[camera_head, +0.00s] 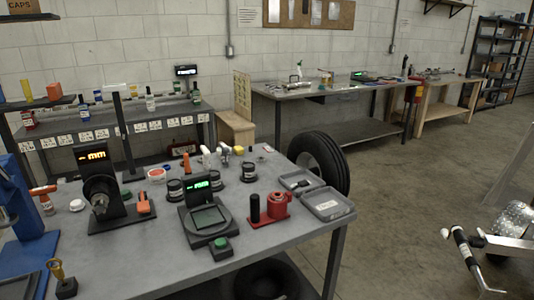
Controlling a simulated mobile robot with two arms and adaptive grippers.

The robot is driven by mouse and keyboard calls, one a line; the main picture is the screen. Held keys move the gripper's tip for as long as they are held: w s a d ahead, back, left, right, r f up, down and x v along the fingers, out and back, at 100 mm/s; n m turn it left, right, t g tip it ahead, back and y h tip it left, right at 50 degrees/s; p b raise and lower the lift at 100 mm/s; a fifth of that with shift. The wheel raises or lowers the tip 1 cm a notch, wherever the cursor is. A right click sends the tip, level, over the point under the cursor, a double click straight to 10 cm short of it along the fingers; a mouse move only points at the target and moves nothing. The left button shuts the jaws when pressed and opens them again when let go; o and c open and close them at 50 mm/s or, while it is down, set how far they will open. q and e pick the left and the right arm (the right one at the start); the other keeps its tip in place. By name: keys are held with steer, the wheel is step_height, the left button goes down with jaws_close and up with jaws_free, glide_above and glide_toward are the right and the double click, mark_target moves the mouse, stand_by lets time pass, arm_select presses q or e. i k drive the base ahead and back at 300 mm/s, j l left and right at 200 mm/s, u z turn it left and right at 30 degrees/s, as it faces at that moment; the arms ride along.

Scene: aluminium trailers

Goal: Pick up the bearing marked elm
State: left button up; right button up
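No bearing marked elm can be made out. Several short dark round pieces with pale labels stand on the near grey workbench (130,255): a left one (175,191), a middle one (215,181) and a right one (248,173). Their lettering is too small to read, and I cannot tell whether they are bearings or tins. Neither of my grippers is in view.
A tyre (319,160) stands behind. Floor (400,200) is open rightward, before a trailer coupling (480,243).

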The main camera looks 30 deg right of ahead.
mark_target(275, 196)
steer(key=i+l, duration=0.2)
steer(key=l, duration=0.15)
steer(key=i+l, duration=0.15)
steer(key=l, duration=0.25)
steer(key=i+l, duration=0.2)
steer(key=l, duration=0.15)
steer(key=i+l, duration=0.2)
steer(key=l, duration=0.2)
steer(key=i+l, duration=0.15)
steer(key=l, duration=0.2)
steer(key=i+l, duration=0.2)
steer(key=l, duration=0.15)
steer(key=i+l, duration=0.2)
steer(key=l, duration=0.2)
